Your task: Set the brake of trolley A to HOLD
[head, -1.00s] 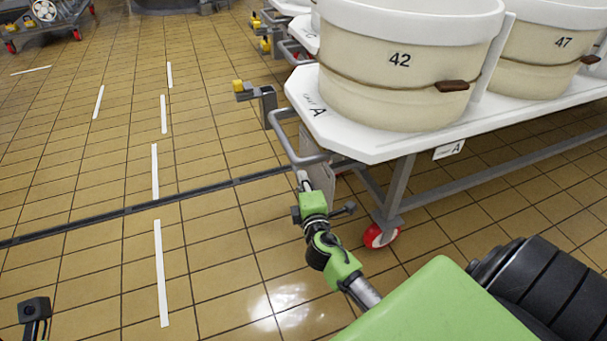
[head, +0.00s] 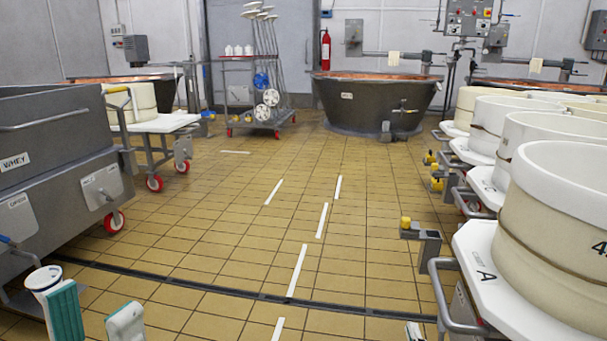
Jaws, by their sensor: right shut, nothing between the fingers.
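Trolley A (head: 476,248) is at the lower right, a white-topped cart with an "A" label on its corner and a cream vat on it. A grey tube handle (head: 436,290) juts from its near end. A plate (head: 461,306) shows at a steep angle behind the handle; no brake lever or marking on it can be made out. The tip of my right gripper (head: 413,330) shows at the bottom edge, left of the handle, shut and empty, the rest cut off.
A yellow-knobbed bracket (head: 420,238) sticks out left of trolley A. More trolleys stand behind. A grey WHEY tank (head: 50,190) is at left. A drain channel (head: 240,294) crosses the clear tiled floor.

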